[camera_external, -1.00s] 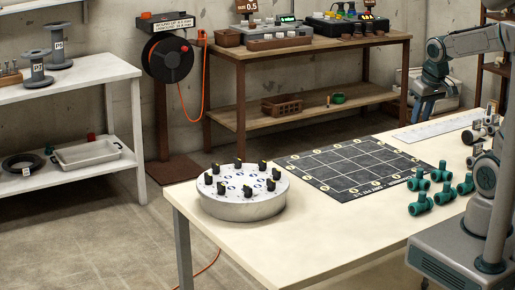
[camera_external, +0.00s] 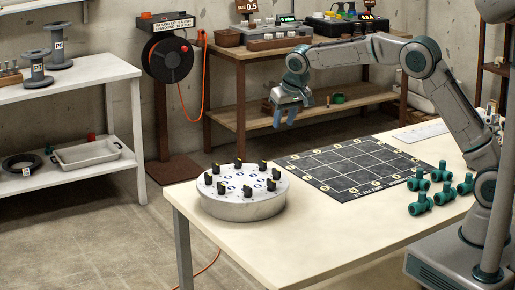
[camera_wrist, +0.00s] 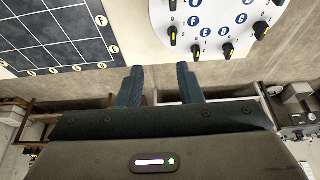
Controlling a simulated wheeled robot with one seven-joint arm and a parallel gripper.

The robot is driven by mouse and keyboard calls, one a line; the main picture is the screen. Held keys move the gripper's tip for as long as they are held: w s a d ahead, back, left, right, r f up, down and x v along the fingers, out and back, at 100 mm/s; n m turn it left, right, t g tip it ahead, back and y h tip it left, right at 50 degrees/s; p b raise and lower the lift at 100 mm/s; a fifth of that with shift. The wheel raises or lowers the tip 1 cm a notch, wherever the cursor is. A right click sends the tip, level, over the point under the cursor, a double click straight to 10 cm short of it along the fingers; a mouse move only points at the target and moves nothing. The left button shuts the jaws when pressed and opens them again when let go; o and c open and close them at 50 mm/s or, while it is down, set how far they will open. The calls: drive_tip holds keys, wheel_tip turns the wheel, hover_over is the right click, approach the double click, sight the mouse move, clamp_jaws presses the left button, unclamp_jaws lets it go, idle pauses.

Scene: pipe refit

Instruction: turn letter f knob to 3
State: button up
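A round white drum (camera_external: 243,205) with a ring of black, yellow-marked knobs stands on the table's near left. In the wrist view part of its top (camera_wrist: 215,12) shows upper right, with blue letter discs inside the ring. The F disc (camera_wrist: 193,20) appears to belong to the left knob (camera_wrist: 172,36); its exact setting is too small to read. My gripper (camera_external: 284,116) is raised above and behind the drum, to its right, pointing down. Its fingers (camera_wrist: 160,85) are apart with nothing between them, clear of all knobs.
A black gridded mat (camera_external: 355,165) lies right of the drum. Several teal pipe fittings (camera_external: 441,190) stand farther right. The front of the cream table (camera_external: 300,240) is clear. A wooden bench (camera_external: 300,125) stands behind, a white shelf (camera_external: 70,75) at left.

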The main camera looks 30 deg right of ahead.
sight(263, 161)
drive_tip(key=x, duration=0.5)
drive_tip(key=a+p+x, duration=0.1)
drive_tip(key=x, duration=0.4)
drive_tip(key=a+p+x, duration=0.1)
drive_tip(key=x, duration=0.4)
drive_tip(key=shift+w+a+f, duration=0.25)
drive_tip(key=shift+w, duration=0.2)
clamp_jaws()
